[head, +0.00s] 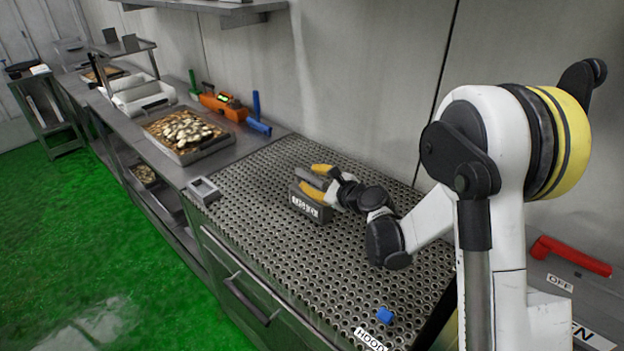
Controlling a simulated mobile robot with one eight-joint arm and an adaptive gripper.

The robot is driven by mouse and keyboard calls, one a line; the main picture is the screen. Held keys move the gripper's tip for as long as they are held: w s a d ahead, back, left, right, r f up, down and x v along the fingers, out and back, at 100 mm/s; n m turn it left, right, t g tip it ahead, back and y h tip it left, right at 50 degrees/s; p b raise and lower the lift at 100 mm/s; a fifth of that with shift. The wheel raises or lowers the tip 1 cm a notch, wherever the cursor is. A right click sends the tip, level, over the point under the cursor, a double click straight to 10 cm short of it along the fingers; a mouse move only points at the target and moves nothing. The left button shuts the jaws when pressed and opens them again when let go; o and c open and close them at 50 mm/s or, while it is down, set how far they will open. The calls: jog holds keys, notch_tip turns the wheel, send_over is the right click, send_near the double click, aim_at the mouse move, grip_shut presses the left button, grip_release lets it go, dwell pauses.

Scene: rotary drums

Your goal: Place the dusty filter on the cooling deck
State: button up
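A dark grey block with a white label (307,206) is on or just above the perforated metal deck (255,185). It may be the dusty filter, but its label is too small to read. My gripper (317,180) reaches in from the right, low over the deck. Its two yellow fingers are apart, with grey material between them, at the top of the block. I cannot tell whether they press on it or whether the block touches the deck. The perforated deck looks like the cooling deck, though no label I can read confirms this.
A small blue piece (385,315) lies near the deck's front, by a "HOOD" label (369,339). A small grey box (204,191) sits at the deck's left edge. A food tray (205,146), an orange device (224,106) and blue-handled tool (257,115) stand beyond. Much of the deck is bare.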

jog(key=shift+r, duration=0.25)
jog(key=s+d+r+n+g+h+p, duration=0.1)
jog(key=s+d+n, duration=0.4)
jog(key=s, duration=0.7)
jog(key=s+d+r+n+g+h, duration=0.2)
jog(key=s+d+r+n+h, duration=0.2)
jog(key=s+n, duration=0.5)
jog(key=s+d+r+n+g+h+p, duration=0.1)
jog(key=s+d+r+n, duration=0.4)
jog(key=s, duration=1)
jog(key=d+n+g+h, duration=0.1)
jog(key=d+n+h, duration=0.1)
jog(key=n, duration=0.1)
jog(key=shift+p, duration=0.3)
